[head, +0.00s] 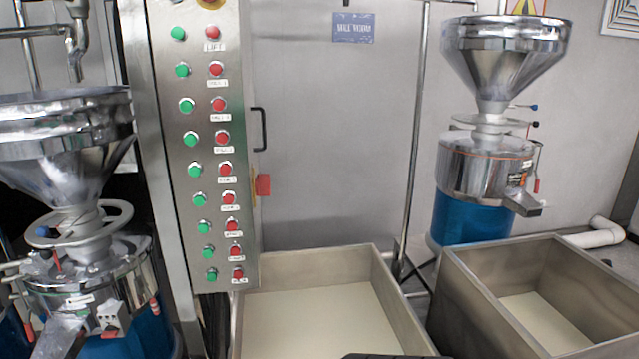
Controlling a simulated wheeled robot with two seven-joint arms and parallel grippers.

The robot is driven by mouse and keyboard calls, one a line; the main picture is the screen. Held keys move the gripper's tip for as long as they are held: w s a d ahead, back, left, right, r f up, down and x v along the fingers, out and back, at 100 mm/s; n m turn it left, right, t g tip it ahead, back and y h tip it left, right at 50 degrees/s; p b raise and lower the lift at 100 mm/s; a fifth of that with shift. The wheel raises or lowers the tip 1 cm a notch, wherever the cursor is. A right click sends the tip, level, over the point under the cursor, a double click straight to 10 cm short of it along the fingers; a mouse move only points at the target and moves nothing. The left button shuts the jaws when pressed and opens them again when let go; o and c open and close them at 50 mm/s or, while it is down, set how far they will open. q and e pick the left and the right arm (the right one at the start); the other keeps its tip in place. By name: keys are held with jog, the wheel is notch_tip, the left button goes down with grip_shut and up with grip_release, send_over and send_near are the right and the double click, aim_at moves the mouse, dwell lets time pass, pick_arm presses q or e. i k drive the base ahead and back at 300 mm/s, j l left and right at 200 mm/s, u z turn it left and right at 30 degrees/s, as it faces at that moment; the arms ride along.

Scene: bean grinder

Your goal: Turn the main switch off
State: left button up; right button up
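A steel control panel (163,105) stands upright left of centre, with rows of green buttons (186,105) and red buttons (218,104) above small labels. A red switch knob (263,185) with a yellow edge sticks out from the panel's right side, below a black handle (261,130). Which of these is the main switch is not readable from the labels. A red button on a yellow base (210,3) is partly cut off at the panel's top. Neither gripper is clearly visible; a dark sliver at the bottom edge cannot be identified.
A steel grinder with a funnel (68,145) stands at left, close to the panel. Another grinder (488,165) stands at right. Two steel bins (380,275) (460,290) with pale contents stand low in front. Space right of the panel, before the grey door, is clear above the bins.

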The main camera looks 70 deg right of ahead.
aim_at(262, 182)
jog(key=l+z, duration=0.2)
jog(key=z, duration=0.2)
jog(key=k+l+z, duration=0.1)
jog(key=z, duration=0.25)
jog(key=l+z, duration=0.5)
jog(key=z, duration=0.25)
jog(key=l, duration=0.2)
jog(key=i+z, duration=0.05)
